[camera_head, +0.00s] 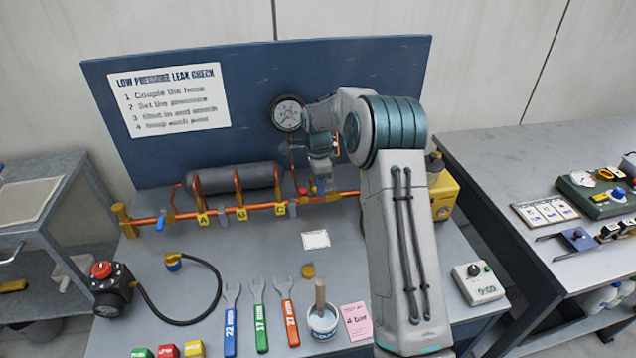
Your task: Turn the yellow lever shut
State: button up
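I cannot make out a yellow lever for certain; my arm hides the right part of the orange pipe (340,196). A yellow end fitting (123,220) is at the pipe's left end, and a small blue handle (161,219) hangs near it. A small red knob (303,191) sits on the pipe just left of my gripper. My gripper (325,184) points down at the pipe, right of the tag marked C (280,209). Its fingers are too small to tell whether they are open or touching anything.
A round gauge (288,113) is on the blue back panel (250,75). A grey cylinder (235,178) lies behind the pipe. Wrenches (258,315), a paste tub (322,322), a black hose (215,300) and a timer box (478,284) occupy the front bench.

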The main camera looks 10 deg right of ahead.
grip_shut()
jog(key=shift+s+n, duration=0.15)
jog(key=shift+n, duration=0.15)
jog(key=s+d+n+b, duration=0.2)
jog(key=s+d+n, duration=0.2)
jog(key=n, duration=1.2)
jog(key=shift+d+n, duration=0.2)
jog(key=shift+n, duration=0.1)
dwell(0.5)
